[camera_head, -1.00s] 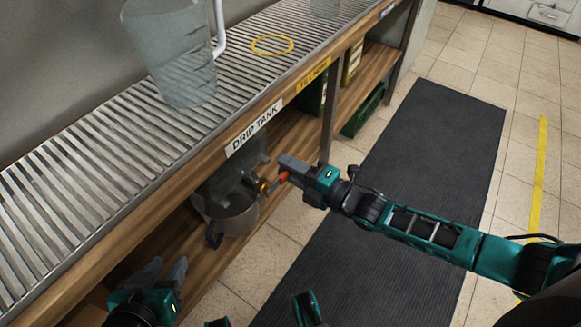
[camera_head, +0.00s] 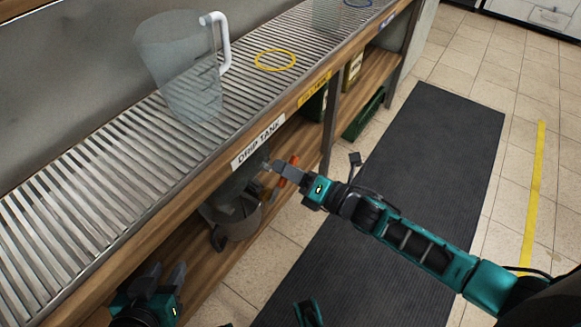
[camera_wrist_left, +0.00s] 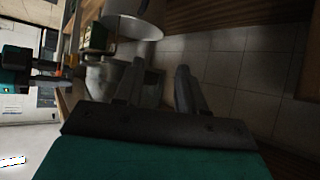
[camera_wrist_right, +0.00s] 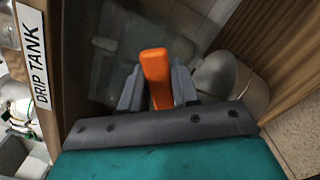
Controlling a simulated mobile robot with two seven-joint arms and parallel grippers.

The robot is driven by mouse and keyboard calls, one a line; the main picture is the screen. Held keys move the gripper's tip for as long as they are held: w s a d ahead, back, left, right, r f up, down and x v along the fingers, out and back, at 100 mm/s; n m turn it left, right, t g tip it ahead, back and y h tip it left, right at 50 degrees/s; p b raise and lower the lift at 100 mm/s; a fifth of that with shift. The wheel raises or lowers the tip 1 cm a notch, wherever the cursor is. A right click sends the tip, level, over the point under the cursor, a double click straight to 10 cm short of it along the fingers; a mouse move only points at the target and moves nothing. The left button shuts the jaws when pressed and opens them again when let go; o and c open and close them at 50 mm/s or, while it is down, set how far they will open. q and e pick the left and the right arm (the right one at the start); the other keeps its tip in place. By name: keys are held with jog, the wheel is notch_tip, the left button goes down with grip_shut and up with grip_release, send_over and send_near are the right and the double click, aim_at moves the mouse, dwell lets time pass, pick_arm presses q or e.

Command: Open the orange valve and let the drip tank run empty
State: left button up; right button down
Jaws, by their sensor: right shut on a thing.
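The drip tank (camera_head: 238,182) is a grey, see-through vessel on the lower shelf, partly hidden by the counter edge with its DRIP TANK label (camera_head: 258,143). The orange valve handle (camera_head: 293,166) sticks out at its front. My right gripper (camera_head: 283,171) is shut on this handle; in the right wrist view the orange handle (camera_wrist_right: 155,72) stands between the fingers. A grey metal pot (camera_head: 238,222) stands below the valve. The liquid level and any flow cannot be made out. My left gripper (camera_head: 165,275) is open and empty, low beside the shelf.
A clear jug (camera_head: 180,65) with a white handle stands on the slatted counter (camera_head: 110,160), near a yellow ring (camera_head: 275,60) and a blue ring (camera_head: 357,2). Green crates (camera_head: 363,113) sit further along the lower shelf. A dark mat (camera_head: 430,150) covers clear floor.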

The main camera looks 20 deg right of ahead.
aim_at(280, 182)
jog(key=n, duration=0.2)
jog(key=s+a+r+n, duration=0.1)
jog(key=shift+a+r+n, duration=0.1)
jog(key=shift+r+n, duration=0.2)
jog(key=shift+n, duration=0.1)
jog(key=n, duration=0.1)
jog(key=s+a+n, duration=0.1)
jog(key=shift+r+n+b, duration=0.3)
jog(key=shift+b, duration=0.1)
jog(key=n, duration=0.1)
jog(key=s+a+n+b, duration=0.1)
jog(key=a+n, duration=0.1)
jog(key=shift+s+r+n+b, duration=0.15)
jog(key=shift+r+n+b, duration=0.15)
jog(key=shift+n, duration=0.1)
pick_arm(q)
jog(key=shift+w+d+f, duration=0.1)
jog(key=shift+d+f, duration=0.3)
jog(key=shift+f, duration=0.25)
pick_arm(e)
jog(key=shift+s+a+n, duration=0.1)
jog(key=shift+s+n, duration=0.05)
jog(key=shift+n, duration=0.15)
jog(key=c, duration=0.9)
grip_release()
